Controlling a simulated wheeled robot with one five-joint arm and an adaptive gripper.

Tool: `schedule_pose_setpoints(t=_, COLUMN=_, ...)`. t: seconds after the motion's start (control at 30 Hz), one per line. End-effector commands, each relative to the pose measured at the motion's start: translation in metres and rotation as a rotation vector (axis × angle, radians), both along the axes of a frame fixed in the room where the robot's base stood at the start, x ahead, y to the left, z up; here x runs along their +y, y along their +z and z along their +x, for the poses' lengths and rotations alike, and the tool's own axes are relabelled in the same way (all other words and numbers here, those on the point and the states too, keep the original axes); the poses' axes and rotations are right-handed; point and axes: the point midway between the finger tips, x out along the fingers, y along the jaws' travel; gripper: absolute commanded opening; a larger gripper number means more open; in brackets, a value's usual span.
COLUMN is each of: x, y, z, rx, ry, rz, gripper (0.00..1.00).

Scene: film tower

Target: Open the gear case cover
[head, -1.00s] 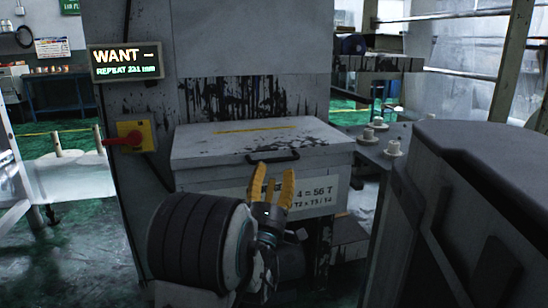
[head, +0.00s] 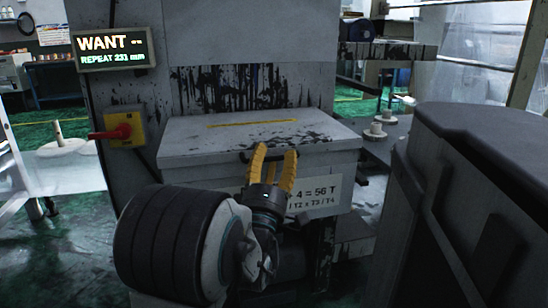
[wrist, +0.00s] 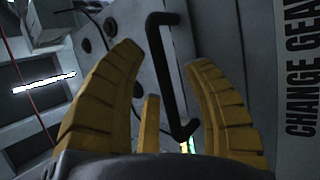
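The gear case cover (head: 190,134) is a pale grey lid stained with black, with a yellow stripe on top. It looks closed. Its black handle shows in the wrist view (wrist: 160,70), running between my spread yellow fingers. In the head view my gripper (head: 274,152) is open in front of the cover's front edge, and its fingers hide most of the handle (head: 246,157). I cannot tell whether any finger touches the handle. A label with black text (head: 322,196) is on the case front, partly behind my gripper.
A red and yellow switch (head: 124,130) and a lit sign (head: 115,50) are on the machine at left. A large dark-topped cabinet (head: 480,190) stands close on the right. White spool-like parts (head: 377,130) sit behind the case at right. Green floor shows at left.

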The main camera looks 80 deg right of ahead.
Motion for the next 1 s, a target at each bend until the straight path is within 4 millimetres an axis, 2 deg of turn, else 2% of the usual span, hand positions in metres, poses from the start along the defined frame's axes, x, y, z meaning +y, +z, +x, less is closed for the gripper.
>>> schedule_pose_setpoints(t=0.07, x=0.0, y=0.0, z=0.0, rx=0.0, ry=0.0, rz=0.0, gripper=0.41)
schedule_pose_setpoints(t=0.53, x=-0.0001, y=0.0, z=0.0001, rx=0.0, ry=0.0, rz=0.0, gripper=0.0)
schedule_pose_setpoints(t=0.83, x=-0.0003, y=0.0007, z=0.0002, rx=0.0, ry=0.001, rz=0.0, gripper=0.0)
schedule_pose_setpoints(t=1.0, x=-0.0031, y=0.0096, z=0.0002, rx=0.0, ry=0.002, rz=-0.003, gripper=0.0)
